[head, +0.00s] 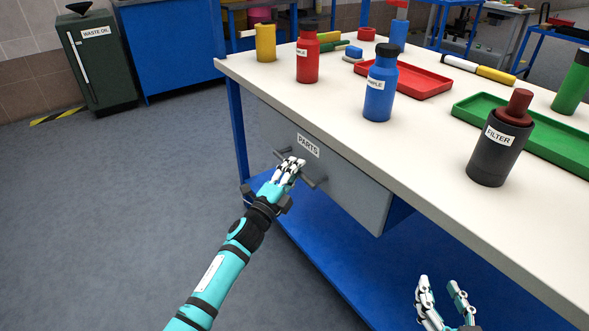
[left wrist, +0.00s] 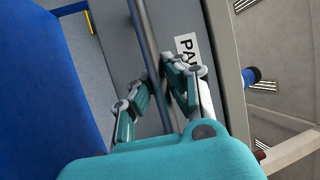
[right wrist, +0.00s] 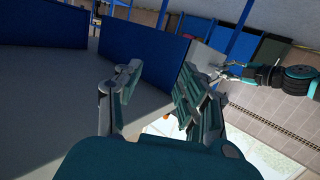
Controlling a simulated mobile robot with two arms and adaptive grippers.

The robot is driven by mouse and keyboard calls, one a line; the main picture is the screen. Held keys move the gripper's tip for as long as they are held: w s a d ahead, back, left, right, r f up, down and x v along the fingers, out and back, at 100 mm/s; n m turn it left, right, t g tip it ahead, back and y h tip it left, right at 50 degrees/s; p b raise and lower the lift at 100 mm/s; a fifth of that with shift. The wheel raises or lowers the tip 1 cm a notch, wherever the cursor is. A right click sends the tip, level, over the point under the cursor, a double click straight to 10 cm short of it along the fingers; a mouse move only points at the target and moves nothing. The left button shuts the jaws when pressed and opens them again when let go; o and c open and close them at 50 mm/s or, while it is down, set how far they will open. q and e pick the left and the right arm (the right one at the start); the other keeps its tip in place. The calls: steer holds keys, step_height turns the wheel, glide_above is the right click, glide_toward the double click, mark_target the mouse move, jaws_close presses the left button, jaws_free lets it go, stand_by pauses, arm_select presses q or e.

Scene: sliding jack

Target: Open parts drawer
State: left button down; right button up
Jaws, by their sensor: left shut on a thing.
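The parts drawer (head: 352,191) is a grey front under the white worktop, with a "PARTS" label (head: 308,145) and a dark bar handle (head: 314,182). My left gripper (head: 292,164) is at the handle, and its fingers hide the middle of the bar. In the left wrist view the handle bar (left wrist: 146,40) runs between the fingers of my left gripper (left wrist: 160,85), which are shut on it. The drawer front appears close to flush under the worktop. My right gripper (head: 446,288) is open and empty, low at the right, in front of the bench.
A blue shelf (head: 330,240) lies below the drawer. The floor (head: 110,220) at left is clear.

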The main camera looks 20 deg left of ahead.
arm_select(q)
steer(key=shift+s+f, duration=0.1)
steer(key=shift+s+a, duration=0.1)
steer(key=s+a+p, duration=0.6)
steer(key=s+a, duration=0.9)
steer(key=s, duration=0.5)
steer(key=shift+a, duration=0.2)
arm_select(e)
steer(key=s+d+f+g+h, duration=0.1)
steer(key=s+d+f+g, duration=0.2)
steer(key=s+f+g, duration=0.2)
steer(key=s+d+f+g+h, duration=0.2)
steer(key=s+f+g, duration=0.3)
steer(key=s, duration=0.6)
steer(key=shift+d+f+m+g, duration=0.35)
steer(key=shift+d+g, duration=0.15)
steer(key=shift+g, duration=0.6)
arm_select(q)
steer(key=shift+f, duration=0.1)
steer(key=c, duration=1.3)
jaws_free()
steer(key=shift+w, duration=0.1)
arm_select(e)
steer(key=shift+w, duration=0.1)
